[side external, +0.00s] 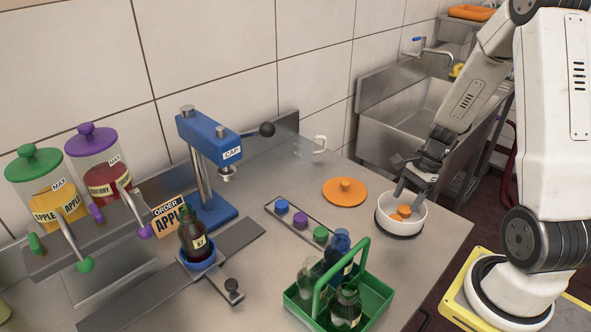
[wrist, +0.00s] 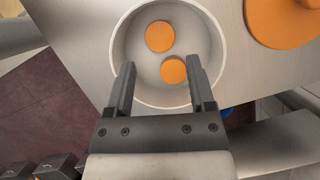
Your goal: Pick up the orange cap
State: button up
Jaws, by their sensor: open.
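Two small round orange caps lie in a white bowl (side external: 383,222) at the right of the counter. In the wrist view one orange cap (wrist: 160,36) lies beyond my fingertips, and the other orange cap (wrist: 173,70) shows between them, nearer the right finger. The bowl's pale rim (wrist: 222,50) surrounds both. My gripper (wrist: 160,68) is open, with its fingers over the bowl and nothing held. In the side view my gripper (side external: 413,190) points down into the bowl and partly hides the caps (side external: 403,211). I cannot tell the fingertips' exact height above the caps.
A large orange lid with a knob (side external: 345,192) lies beside the bowl. A strip with blue, purple and green caps (side external: 300,220), a green bottle carrier (side external: 375,309) and a blue capping press (side external: 208,140) stand further left. The counter edge is close to the bowl's right.

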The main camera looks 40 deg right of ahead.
aim_at(397, 218)
jog(key=shift+a+f, duration=0.1)
jog(key=shift+f, duration=0.15)
jog(key=shift+x, duration=2.55)
jog(key=shift+c, duration=0.3)
jog(key=c, duration=0.7)
